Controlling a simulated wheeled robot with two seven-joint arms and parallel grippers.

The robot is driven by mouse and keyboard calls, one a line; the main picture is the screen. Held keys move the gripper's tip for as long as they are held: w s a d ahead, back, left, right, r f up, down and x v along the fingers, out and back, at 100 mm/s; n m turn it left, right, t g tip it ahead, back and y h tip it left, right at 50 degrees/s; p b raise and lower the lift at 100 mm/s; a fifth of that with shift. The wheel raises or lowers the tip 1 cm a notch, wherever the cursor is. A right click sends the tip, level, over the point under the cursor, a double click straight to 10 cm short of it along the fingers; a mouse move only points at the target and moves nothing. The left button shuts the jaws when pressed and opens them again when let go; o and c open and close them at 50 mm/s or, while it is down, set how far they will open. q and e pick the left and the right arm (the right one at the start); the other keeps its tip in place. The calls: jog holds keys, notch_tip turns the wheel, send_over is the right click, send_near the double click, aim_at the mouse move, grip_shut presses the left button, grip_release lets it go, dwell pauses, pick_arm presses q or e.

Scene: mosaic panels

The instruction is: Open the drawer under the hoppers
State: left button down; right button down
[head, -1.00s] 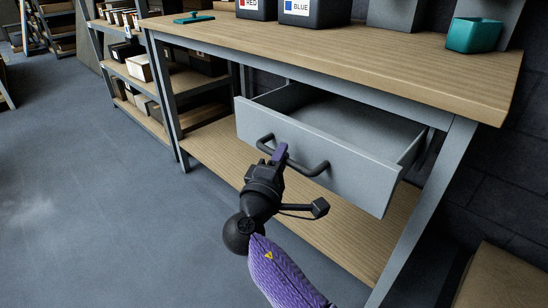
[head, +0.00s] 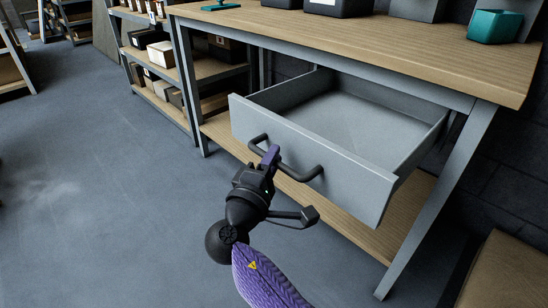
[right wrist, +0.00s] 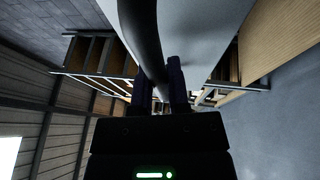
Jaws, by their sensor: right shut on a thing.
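A grey drawer (head: 300,158) hangs under the wooden bench top and is pulled well out. Its inside shows and looks empty. A dark bar handle (head: 302,174) runs across its front panel. My right gripper (head: 271,157) is shut on the handle, left of its middle. In the right wrist view the handle (right wrist: 143,45) passes between the two fingers (right wrist: 161,88). The hoppers on the bench top show only in part, as dark bins (head: 338,6) cut off by the top edge. My left gripper is not in view.
The wooden bench top (head: 390,50) overhangs the drawer, and a grey bench leg (head: 437,205) stands close to its right. A lower wooden shelf (head: 345,222) lies beneath. A teal bin (head: 494,26) sits at the right. The floor (head: 100,200) at left is clear.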

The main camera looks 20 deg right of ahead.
jog(key=c, duration=0.6)
grip_release()
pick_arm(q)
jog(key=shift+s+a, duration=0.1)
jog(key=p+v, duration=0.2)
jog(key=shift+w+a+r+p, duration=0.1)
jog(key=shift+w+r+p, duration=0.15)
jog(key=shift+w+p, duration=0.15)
pick_arm(e)
jog(key=v, duration=1)
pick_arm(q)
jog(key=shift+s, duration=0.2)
